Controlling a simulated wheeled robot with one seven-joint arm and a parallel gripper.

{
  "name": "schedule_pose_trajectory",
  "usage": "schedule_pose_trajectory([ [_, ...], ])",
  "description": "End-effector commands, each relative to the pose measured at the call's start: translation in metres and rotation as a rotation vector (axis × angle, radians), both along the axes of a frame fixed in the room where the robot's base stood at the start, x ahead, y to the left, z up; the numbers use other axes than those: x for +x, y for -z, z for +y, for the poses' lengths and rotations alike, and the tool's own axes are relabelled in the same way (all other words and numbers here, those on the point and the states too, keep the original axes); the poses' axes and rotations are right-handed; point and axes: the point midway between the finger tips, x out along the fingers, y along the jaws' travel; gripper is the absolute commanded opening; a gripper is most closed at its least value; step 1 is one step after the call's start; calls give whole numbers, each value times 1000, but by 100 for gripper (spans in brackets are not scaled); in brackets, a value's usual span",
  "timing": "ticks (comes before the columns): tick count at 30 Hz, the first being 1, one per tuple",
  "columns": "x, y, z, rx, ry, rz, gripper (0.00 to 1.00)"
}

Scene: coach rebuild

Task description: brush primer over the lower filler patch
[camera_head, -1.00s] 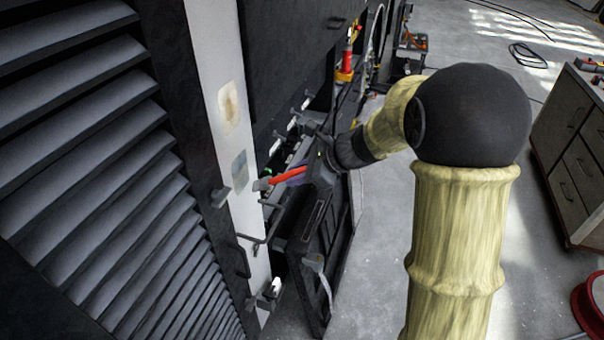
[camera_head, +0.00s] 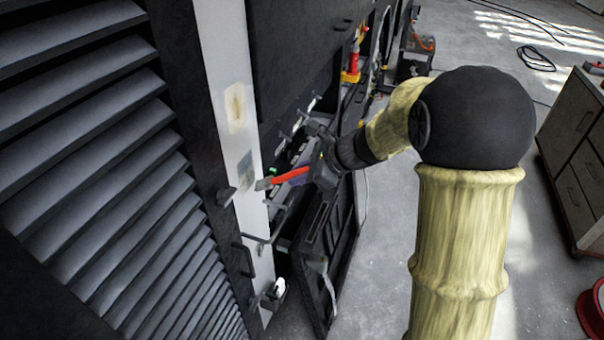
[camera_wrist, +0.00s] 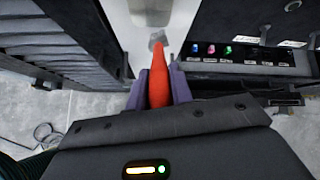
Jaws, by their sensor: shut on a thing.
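My gripper (camera_head: 303,172) is shut on the red handle of a brush (camera_head: 286,178). The brush points left toward a pale upright panel (camera_head: 215,45), its light tip close to the lower filler patch (camera_head: 245,167). That patch is greyish; I cannot tell whether the tip touches it. A beige upper filler patch (camera_head: 235,106) sits higher on the same panel. In the wrist view the red brush handle (camera_wrist: 158,88) lies between my purple gripper fingers (camera_wrist: 159,76). A grey area shows just beyond it, and the tip is unclear there.
A dark louvred panel (camera_head: 90,150) stands left of the pale panel. Small handles and brackets stick out beside and below the patch. A dark open hatch door (camera_head: 330,262) hangs below my gripper. A drawer cabinet (camera_head: 575,150) stands at the right, with open floor between.

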Motion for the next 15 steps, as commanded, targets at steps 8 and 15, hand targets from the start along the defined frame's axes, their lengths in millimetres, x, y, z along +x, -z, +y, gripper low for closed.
schedule_pose_trajectory([
  [8, 2, 0, 5, 1, -2, 0, 0],
  [15, 2, -1, 7, 1, -1, -1, 0],
])
